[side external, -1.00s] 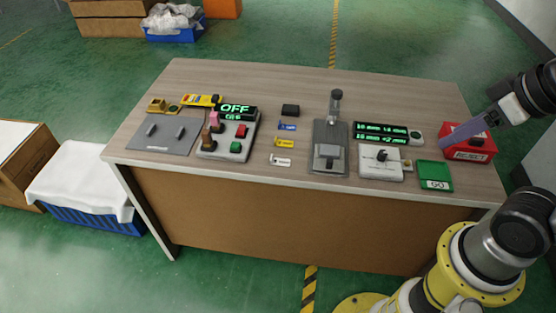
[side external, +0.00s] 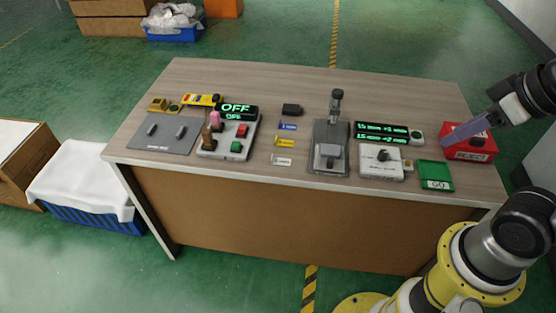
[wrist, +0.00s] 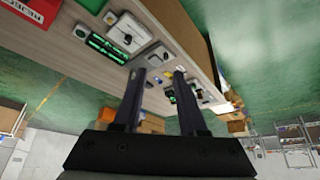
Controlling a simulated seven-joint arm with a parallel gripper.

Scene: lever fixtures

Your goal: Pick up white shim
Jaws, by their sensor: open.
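The white shim (side external: 282,160) is a small flat piece lying on the table near its front edge, in front of a yellow shim (side external: 285,142) and a blue shim (side external: 288,126). My gripper (wrist: 159,71) is open, with nothing visible between its two dark fingers in the wrist view. In the side view my gripper (side external: 448,142) is at the right end of the table, overlapping the red box in the picture and well apart from the white shim. I cannot pick out the white shim clearly in the wrist view.
A grey lever fixture (side external: 331,160) stands right of the shims; a switch panel (side external: 229,140) stands left. Further right are a green-text display (side external: 388,133), a white gauge block (side external: 380,163), a green GO tray (side external: 435,175) and a red REJECT box (side external: 470,153). Bare tabletop surrounds the shims.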

